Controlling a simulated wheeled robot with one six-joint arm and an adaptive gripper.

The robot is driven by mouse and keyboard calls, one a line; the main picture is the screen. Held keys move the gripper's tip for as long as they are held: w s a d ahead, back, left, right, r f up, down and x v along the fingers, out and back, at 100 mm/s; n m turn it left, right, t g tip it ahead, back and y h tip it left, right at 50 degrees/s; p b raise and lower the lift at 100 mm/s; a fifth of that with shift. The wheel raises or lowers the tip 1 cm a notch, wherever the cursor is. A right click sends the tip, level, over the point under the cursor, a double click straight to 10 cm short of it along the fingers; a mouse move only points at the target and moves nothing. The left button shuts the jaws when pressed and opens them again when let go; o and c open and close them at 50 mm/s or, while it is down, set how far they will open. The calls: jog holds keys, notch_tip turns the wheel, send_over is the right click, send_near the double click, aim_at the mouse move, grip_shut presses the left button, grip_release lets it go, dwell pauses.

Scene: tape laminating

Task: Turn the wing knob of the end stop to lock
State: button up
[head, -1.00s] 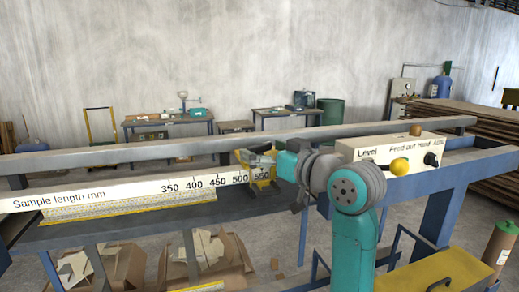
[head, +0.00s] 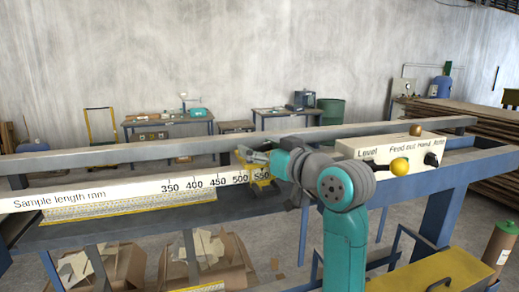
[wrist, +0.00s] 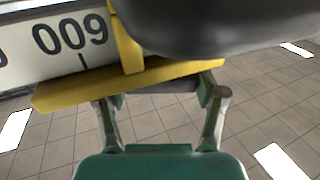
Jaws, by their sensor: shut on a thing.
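My gripper (head: 256,156) is up against the end stop from the right. In the wrist view its two fingers reach up to the yellow bracket, and their tips are hidden behind it. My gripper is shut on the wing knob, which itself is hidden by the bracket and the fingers.
The scale rail (head: 120,190) runs left from the end stop. A cream control box (head: 370,150) with a yellow knob (head: 399,166) stands close to the right, behind my arm. Tiled floor shows below.

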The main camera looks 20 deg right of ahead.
jog(key=shift+a+m+t+h, duration=0.15)
jog(key=shift+m+t+h, duration=0.35)
jog(key=shift+m+h, duration=1.7)
jog(key=shift+h, duration=1.2)
jog(key=o, duration=1.2)
jog(key=shift+c, duration=0.2)
jog(key=s, duration=1.2)
